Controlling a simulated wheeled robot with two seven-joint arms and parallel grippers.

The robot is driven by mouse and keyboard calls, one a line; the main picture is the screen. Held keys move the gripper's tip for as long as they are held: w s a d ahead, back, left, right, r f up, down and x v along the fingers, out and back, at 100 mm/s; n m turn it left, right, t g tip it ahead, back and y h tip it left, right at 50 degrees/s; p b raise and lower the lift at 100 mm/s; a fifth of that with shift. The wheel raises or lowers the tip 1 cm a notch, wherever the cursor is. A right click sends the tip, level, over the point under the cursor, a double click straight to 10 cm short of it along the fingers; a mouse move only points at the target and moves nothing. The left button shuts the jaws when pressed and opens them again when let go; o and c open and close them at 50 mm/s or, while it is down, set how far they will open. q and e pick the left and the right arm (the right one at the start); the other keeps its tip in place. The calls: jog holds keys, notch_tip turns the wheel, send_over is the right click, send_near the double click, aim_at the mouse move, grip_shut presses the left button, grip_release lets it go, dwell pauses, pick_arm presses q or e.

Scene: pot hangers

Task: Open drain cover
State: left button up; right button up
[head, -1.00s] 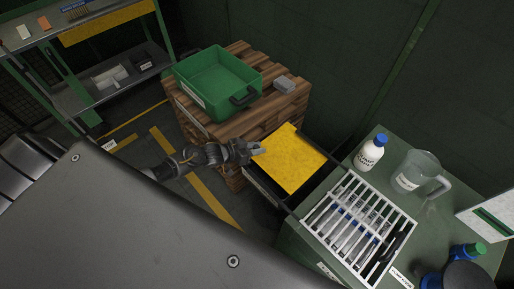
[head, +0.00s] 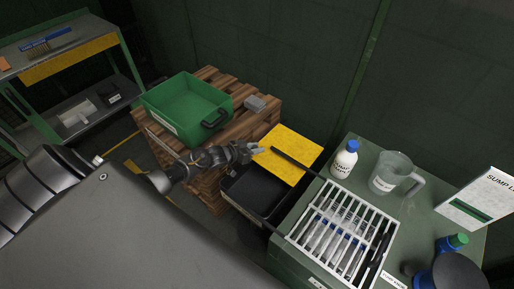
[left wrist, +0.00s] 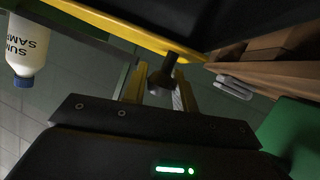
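The yellow drain cover (head: 295,150) is raised and tilted at the back of the black basin (head: 252,192), whose near part is uncovered. A dark bar (head: 296,163) crosses the cover in the head view. My left gripper (head: 256,149) is at the cover's left corner. In the left wrist view the cover's yellow edge (left wrist: 120,28) runs above the gripper (left wrist: 160,92). A dark knob (left wrist: 162,78) sits between the fingers, which appear shut on it. My right gripper is not in view.
On the green cabinet to the right are a white rack (head: 340,230), a white bottle (head: 344,160) and a clear jug (head: 390,175). A shelf stands far left.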

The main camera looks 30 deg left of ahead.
pick_arm(q)
jog(key=o, duration=0.4)
jog(key=shift+f, duration=0.15)
jog(key=shift+c, duration=0.2)
jog(key=p+v, duration=0.1)
jog(key=v, duration=1)
